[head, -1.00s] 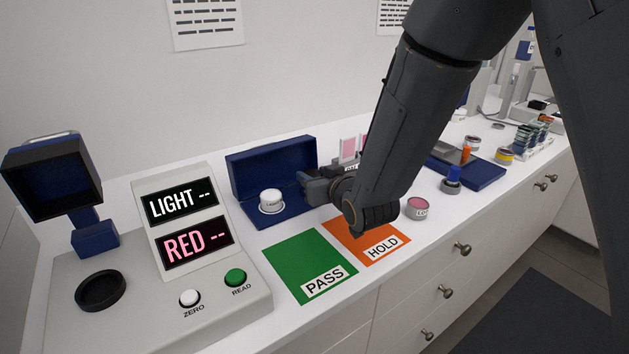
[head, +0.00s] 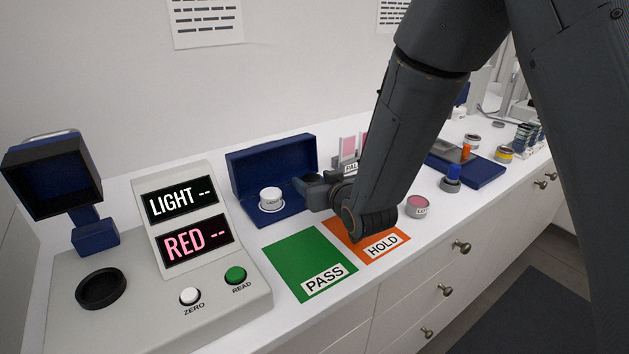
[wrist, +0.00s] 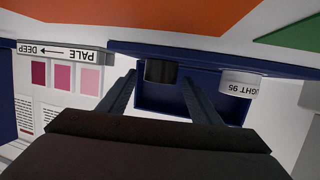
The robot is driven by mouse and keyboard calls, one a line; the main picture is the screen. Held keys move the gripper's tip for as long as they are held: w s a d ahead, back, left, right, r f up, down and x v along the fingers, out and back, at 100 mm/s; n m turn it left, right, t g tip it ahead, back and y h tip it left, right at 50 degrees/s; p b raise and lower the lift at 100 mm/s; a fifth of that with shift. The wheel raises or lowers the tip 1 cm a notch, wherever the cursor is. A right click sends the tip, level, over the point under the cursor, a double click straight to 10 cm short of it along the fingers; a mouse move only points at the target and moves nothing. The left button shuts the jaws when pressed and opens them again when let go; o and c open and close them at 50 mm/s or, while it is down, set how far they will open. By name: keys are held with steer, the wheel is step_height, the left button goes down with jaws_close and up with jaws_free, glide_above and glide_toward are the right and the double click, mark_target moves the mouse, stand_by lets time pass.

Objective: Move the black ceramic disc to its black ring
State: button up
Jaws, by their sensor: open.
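The black ceramic disc (wrist: 161,71) stands at the edge of the open blue case in the wrist view. My gripper (wrist: 158,79) is open, with one finger to each side of the disc and a visible gap between them. In the head view my gripper (head: 317,188) is at the right part of the blue case (head: 275,160), and the arm hides much there. A black ring (head: 103,306) lies on the grey reading instrument at the left, and it looks empty.
A white disc marked LIGHT (head: 271,198) stands in the case. The green PASS mat (head: 300,262) and orange HOLD mat (head: 370,235) lie in front. A blue hood (head: 55,175) stands behind the ring. A pink-topped jar (head: 418,206) is right of HOLD.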

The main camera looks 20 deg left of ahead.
steer(key=shift+r, duration=0.2)
steer(key=b+v, duration=0.1)
steer(key=v, duration=1.1)
